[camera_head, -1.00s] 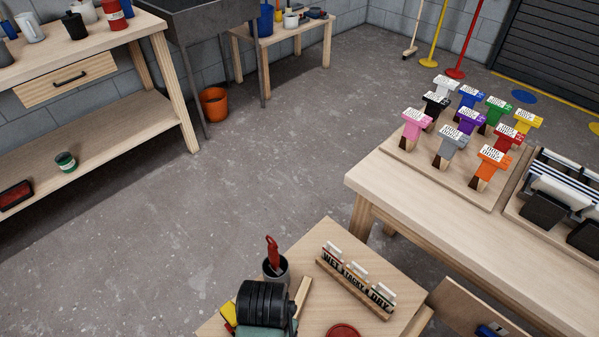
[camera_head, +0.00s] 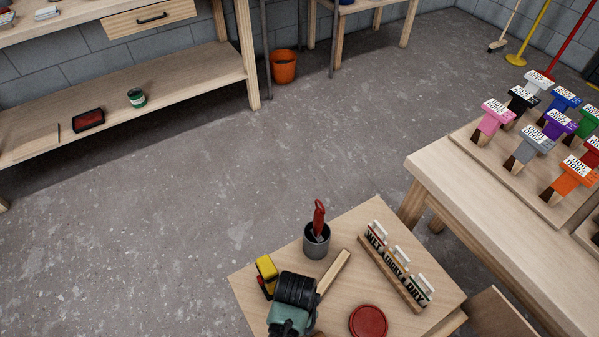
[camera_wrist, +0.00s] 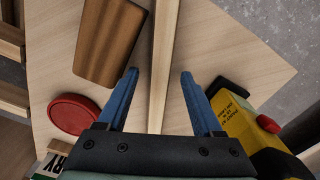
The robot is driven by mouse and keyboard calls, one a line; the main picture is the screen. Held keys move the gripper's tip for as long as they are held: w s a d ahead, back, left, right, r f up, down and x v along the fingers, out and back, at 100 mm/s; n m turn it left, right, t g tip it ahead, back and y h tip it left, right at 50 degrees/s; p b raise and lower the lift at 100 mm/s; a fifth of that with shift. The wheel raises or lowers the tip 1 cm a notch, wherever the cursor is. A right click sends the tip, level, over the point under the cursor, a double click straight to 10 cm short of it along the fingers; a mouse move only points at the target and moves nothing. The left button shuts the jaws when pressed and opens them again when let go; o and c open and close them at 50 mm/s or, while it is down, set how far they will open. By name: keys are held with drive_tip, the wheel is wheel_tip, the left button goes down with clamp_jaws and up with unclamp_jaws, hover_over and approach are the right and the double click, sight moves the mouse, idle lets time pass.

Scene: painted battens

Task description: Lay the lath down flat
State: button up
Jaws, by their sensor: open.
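The lath (camera_wrist: 162,60) is a long pale wooden strip. In the wrist view it runs between the two blue fingers of my gripper (camera_wrist: 159,74) to the top edge, with a gap on each side. My gripper is open. In the head view part of the lath (camera_head: 334,271) shows beside my black and teal wrist, over the small table (camera_head: 380,218); the rest of it and my fingertips are hidden there. It looks low along the tabletop, but I cannot tell whether it lies fully flat.
Around the lath are a grey cup with a red-handled tool (camera_head: 317,241), a "WET TACKY DRY" rack (camera_head: 394,270), a red lid (camera_head: 368,321) and a yellow object (camera_head: 266,273). A brown block (camera_wrist: 110,40) lies near the fingers.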

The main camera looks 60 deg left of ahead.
drive_tip(key=shift+f, duration=0.5)
clamp_jaws()
drive_tip(key=shift+r, duration=0.15)
wheel_tip(320, 180, up, 10)
drive_tip(key=p, duration=0.2)
drive_tip(key=w+d+r+m+p, duration=0.1)
drive_tip(key=w+d+r+p, duration=0.2)
drive_tip(key=w+d+r, duration=0.3)
drive_tip(key=w+d+r+m+p, duration=0.2)
drive_tip(key=w+d+r, duration=0.4)
drive_tip(key=d, duration=0.5)
drive_tip(key=shift+w+d+r+m+p, duration=0.3)
drive_tip(key=shift+w+d+p, duration=0.1)
drive_tip(key=shift+w+p, duration=0.15)
